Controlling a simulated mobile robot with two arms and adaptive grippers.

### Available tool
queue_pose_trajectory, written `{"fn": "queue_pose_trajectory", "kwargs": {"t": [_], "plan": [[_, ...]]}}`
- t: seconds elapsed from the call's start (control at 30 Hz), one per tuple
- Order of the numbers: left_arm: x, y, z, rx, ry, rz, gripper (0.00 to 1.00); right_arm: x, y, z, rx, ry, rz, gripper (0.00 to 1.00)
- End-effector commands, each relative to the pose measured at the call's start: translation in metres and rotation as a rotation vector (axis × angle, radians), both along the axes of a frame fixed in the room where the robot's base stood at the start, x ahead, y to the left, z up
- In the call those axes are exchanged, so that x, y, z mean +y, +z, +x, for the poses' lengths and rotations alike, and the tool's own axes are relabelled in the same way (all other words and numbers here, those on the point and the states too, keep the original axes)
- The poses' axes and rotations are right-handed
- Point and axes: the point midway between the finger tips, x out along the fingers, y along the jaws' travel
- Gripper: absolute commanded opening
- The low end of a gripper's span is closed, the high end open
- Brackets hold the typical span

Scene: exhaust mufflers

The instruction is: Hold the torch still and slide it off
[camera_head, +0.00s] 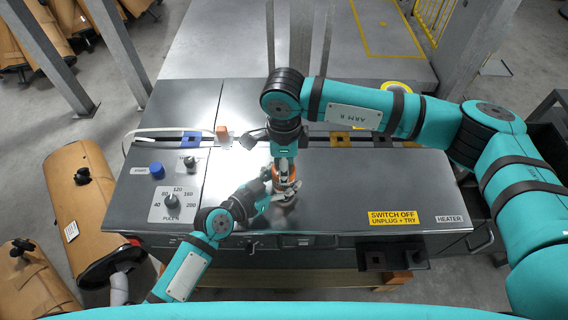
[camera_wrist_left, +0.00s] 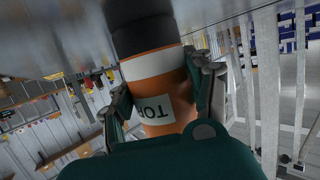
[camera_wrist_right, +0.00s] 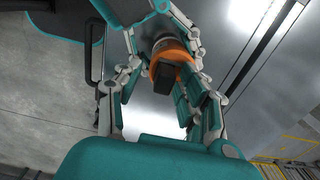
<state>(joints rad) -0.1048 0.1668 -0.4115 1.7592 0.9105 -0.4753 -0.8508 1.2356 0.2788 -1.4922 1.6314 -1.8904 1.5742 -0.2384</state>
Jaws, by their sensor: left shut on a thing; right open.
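The orange torch (camera_head: 284,174) stands on the steel bench top, partly hidden by my two grippers in the head view. In the left wrist view the torch (camera_wrist_left: 158,90) shows an orange body, a white band, a dark end and a label with partly hidden letters. My left gripper (camera_wrist_left: 160,95) is shut around its orange body from the side. My right gripper (camera_wrist_right: 172,75) is open above the torch, its fingers spread around the torch's dark top end (camera_wrist_right: 168,72). I cannot tell whether the right fingers touch it.
The steel bench (camera_head: 330,205) has a control panel with a dial (camera_head: 171,201) and a blue button (camera_head: 156,170) at left. An orange block (camera_head: 222,133) sits near a rail at the back. Brown mufflers (camera_head: 88,205) lie on the floor at left. The bench's right part is clear.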

Motion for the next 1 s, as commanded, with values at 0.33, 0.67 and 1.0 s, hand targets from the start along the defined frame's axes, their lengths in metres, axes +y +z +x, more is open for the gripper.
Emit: {"fn": "queue_pose_trajectory", "kwargs": {"t": [0.33,0.67,1.0], "plan": [[-0.001,0.0,-0.001,0.0,-0.002,0.0,0.17,0.0,0.028,0.002,-0.005,0.0,0.001,0.4],[-0.001,0.0,-0.001,0.0,-0.002,0.0,0.17,0.0,0.096,0.001,-0.003,0.001,0.0,0.4],[-0.001,0.0,-0.001,0.0,-0.002,0.0,0.17,0.0,0.12,0.0,0.0,0.0,0.0,0.4]]}}
